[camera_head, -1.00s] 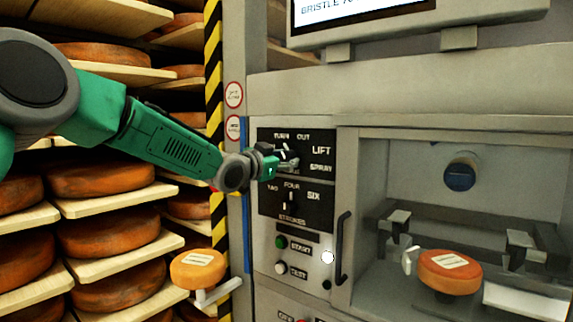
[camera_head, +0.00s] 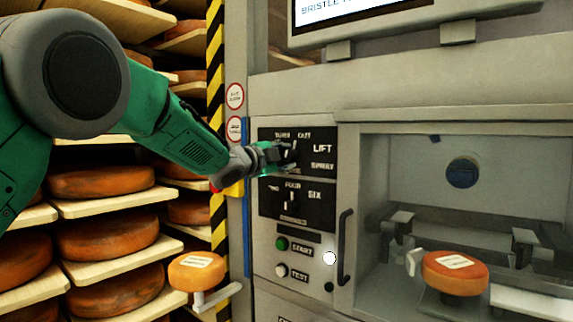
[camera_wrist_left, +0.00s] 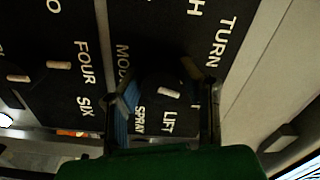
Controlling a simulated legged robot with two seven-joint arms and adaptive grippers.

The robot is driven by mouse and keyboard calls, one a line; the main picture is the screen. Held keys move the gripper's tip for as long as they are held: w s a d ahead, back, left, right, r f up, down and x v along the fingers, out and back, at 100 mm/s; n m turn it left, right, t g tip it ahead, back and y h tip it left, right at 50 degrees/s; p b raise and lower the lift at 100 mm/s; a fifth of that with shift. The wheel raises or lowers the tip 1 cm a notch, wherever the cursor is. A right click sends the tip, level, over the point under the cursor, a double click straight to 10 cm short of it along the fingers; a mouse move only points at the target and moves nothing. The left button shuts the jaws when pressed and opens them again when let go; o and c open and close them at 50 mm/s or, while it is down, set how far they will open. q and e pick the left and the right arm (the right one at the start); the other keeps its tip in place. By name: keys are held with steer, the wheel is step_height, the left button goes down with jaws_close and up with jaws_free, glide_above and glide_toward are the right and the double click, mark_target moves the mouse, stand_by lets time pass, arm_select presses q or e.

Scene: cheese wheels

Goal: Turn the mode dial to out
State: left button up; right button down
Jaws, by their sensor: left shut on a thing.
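The mode dial (camera_wrist_left: 168,92) is a dark round knob with a white mark, on the black upper panel. My left gripper (camera_head: 287,156) is at this dial and covers most of it in the head view. In the left wrist view its fingers (camera_wrist_left: 170,93) stand on either side of the knob, shut on it. The labels TURN, OUT, LIFT and SPRAY sit around the dial. In the left wrist view OUT is hidden near the right-hand finger. Which label the white mark points to, I cannot tell. My right gripper is not in view.
Below is the strokes dial (camera_head: 292,198), then the start button (camera_head: 281,244) and test button (camera_head: 281,270). A door handle (camera_head: 345,247) stands to the right, beside a bay holding a cheese wheel (camera_head: 455,272). Cheese shelves fill the left, behind a striped post (camera_head: 215,100).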

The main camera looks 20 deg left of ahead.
arm_select(q)
steer(key=shift+f+m, duration=0.2)
steer(key=shift+m, duration=0.4)
steer(key=shift+b, duration=0.3)
steer(key=o, duration=1.1)
steer(key=shift+r, duration=0.1)
steer(key=shift+s+a, duration=0.1)
steer(key=shift+s, duration=0.25)
steer(key=v, duration=1.1)
steer(key=shift+s, duration=0.1)
